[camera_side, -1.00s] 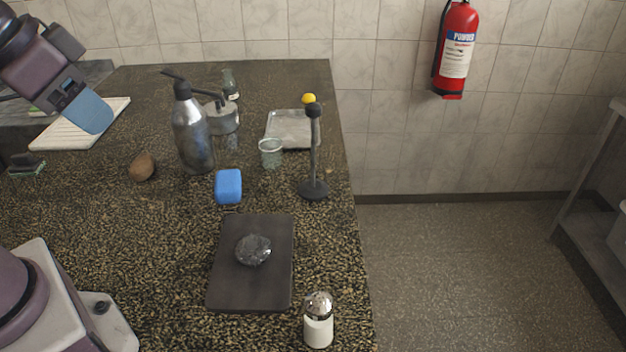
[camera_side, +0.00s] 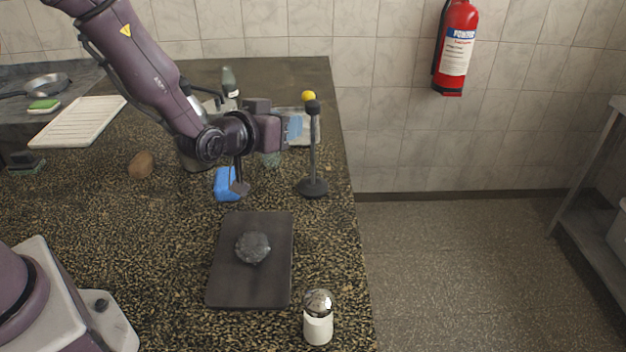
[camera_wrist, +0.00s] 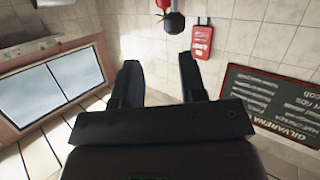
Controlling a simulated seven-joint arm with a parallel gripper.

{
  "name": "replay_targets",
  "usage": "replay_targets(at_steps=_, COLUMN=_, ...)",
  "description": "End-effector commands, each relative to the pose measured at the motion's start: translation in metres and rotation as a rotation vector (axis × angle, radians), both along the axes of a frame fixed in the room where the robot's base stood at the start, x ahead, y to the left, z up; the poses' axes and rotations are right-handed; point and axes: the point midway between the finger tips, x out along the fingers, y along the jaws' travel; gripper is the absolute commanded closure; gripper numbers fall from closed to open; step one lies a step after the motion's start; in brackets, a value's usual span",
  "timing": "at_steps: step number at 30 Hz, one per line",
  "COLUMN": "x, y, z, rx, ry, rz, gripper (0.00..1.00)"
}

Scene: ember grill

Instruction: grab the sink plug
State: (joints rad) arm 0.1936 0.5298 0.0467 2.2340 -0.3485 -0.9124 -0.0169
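I cannot single out the sink plug with certainty. A dark, round, scalloped lump (camera_side: 253,247) lies on a dark board (camera_side: 222,290) on the counter; I cannot tell if it is the plug. My gripper (camera_side: 296,127) is in the middle of the side view, above the counter, pointing right. It is near a black stand (camera_side: 313,150) with a round base and a knob on top. I cannot tell if they touch. In the wrist view my gripper (camera_wrist: 160,82) has its two fingers apart, with nothing visible between them.
A blue block (camera_side: 224,184) sits below my arm. A white-bodied shaker (camera_side: 318,328) stands at the front. A brown lump (camera_side: 140,164) and a white ribbed board (camera_side: 80,122) are at left. A yellow ball (camera_side: 308,96) shows by the stand's top. My arm covers the metal bottle.

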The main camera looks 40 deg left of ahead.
Motion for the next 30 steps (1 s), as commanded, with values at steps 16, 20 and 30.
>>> replay_targets(at_steps=16, x=0.005, y=0.01, z=-0.071, rx=0.178, ry=-0.268, rz=0.084, gripper=0.62)
replay_targets(at_steps=20, x=0.029, y=0.016, z=-0.071, rx=0.178, ry=-0.268, rz=0.083, gripper=0.62)
replay_targets(at_steps=30, x=0.068, y=0.025, z=-0.071, rx=0.179, ry=-0.263, rz=0.081, gripper=0.62)
